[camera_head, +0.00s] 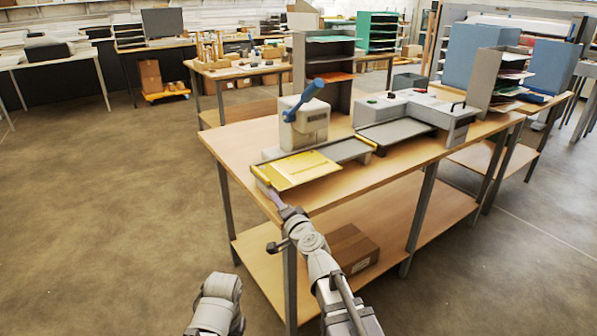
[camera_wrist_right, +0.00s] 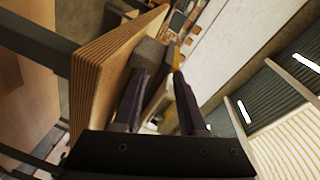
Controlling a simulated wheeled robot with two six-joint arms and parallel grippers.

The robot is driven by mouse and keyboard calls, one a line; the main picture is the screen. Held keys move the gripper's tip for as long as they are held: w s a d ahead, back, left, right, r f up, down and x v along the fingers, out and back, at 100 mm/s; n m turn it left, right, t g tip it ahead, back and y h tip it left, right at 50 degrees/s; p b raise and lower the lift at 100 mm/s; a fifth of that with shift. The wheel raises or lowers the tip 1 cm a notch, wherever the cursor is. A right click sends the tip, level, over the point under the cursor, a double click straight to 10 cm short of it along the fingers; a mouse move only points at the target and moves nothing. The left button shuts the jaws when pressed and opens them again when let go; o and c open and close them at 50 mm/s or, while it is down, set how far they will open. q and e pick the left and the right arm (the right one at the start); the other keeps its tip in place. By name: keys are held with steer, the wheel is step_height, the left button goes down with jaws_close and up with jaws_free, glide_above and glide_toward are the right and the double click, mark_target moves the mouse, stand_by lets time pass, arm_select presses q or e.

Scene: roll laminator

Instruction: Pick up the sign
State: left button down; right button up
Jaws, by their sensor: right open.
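The sign appears to be the flat yellow sheet (camera_head: 302,168) at the near left end of the workbench, lying by a grey tray. A yellow strip runs along its left edge. My right gripper (camera_head: 270,192) reaches up to the sheet's near left corner, at the bench edge. In the right wrist view its two dark fingers (camera_wrist_right: 158,76) are apart. The bench's layered wooden edge lies to their left, and a thin yellow edge shows close to the right fingertip. I cannot tell whether the sheet sits between the fingers. My left gripper is out of view.
A grey machine with a blue lever (camera_head: 304,118) stands just behind the sheet. A cardboard box (camera_head: 348,247) lies on the lower shelf. The floor at left is clear.

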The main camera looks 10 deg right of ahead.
mark_target(309, 176)
steer(key=d+m+h, duration=0.2)
steer(key=d+r+m+h, duration=0.1)
steer(key=d+m+h, duration=0.1)
steer(key=d+m, duration=0.1)
steer(key=w+d+r+m+t+h, duration=0.1)
steer(key=d+m+h, duration=0.1)
steer(key=m, duration=0.1)
steer(key=shift+d, duration=0.4)
steer(key=shift+d+f+m+h, duration=0.1)
steer(key=shift+d+m+h, duration=0.5)
steer(key=shift+h, duration=0.1)
steer(key=shift+x, duration=1.4)
steer(key=shift+d+x, duration=0.2)
steer(key=shift+x, duration=1.1)
steer(key=shift+d+x, duration=0.15)
steer(key=shift+x, duration=1.1)
steer(key=shift+s, duration=0.15)
jaws_close()
